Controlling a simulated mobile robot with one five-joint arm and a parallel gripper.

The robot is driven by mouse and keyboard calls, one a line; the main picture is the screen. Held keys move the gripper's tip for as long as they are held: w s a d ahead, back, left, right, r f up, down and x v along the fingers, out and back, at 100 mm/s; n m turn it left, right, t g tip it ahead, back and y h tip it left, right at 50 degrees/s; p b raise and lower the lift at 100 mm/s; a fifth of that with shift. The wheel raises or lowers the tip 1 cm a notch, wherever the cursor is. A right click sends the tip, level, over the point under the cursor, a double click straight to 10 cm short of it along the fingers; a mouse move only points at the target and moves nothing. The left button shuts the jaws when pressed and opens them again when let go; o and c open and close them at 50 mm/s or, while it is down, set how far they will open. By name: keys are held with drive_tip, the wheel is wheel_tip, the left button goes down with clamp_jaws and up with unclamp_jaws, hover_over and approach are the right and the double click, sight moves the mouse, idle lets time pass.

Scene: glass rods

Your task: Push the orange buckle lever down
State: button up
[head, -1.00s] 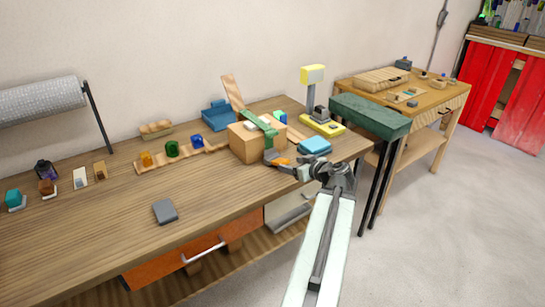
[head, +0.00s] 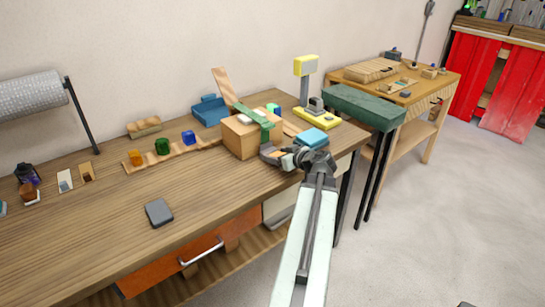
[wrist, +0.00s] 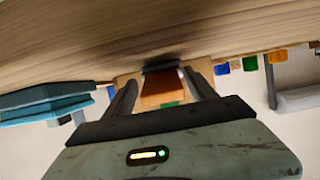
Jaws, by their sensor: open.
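A wooden box (head: 240,138) with a green strap (head: 252,118) over it stands on the workbench (head: 110,220). My gripper (head: 268,155) is at the box's front right lower edge in the head view and covers the buckle there. In the wrist view, which looks inverted, my gripper (wrist: 161,92) is open, with one dark finger on each side of an orange-brown piece (wrist: 162,92). This seems to be the orange buckle lever, with a dark part (wrist: 160,64) at its end. I cannot tell whether the gripper touches it.
A blue block (head: 311,138) lies right of my gripper, close to it. A yellow-and-grey stand (head: 307,90) is behind. A blue tray (head: 209,110) and a wooden strip (head: 175,151) with coloured pieces are to the left. A grey block (head: 158,212) lies on otherwise clear bench.

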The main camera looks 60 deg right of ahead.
drive_tip(key=shift+w+a, duration=0.15)
drive_tip(key=c, duration=1.4)
drive_tip(key=f+b, duration=0.1)
drive_tip(key=b, duration=0.2)
drive_tip(key=shift+f+t, duration=0.1)
drive_tip(key=shift+t, duration=0.3)
drive_tip(key=t+b, duration=0.1)
drive_tip(key=b, duration=0.1)
drive_tip(key=shift+a+f+h+b, duration=0.1)
drive_tip(key=shift+h+b, duration=0.2)
drive_tip(key=shift+b, duration=0.05)
drive_tip(key=shift+r+t+b, duration=0.25)
drive_tip(key=shift+t+b, duration=0.15)
drive_tip(key=shift+t, duration=0.1)
drive_tip(key=shift+r, duration=0.15)
drive_tip(key=o, duration=1.4)
drive_tip(key=shift+s, duration=0.2)
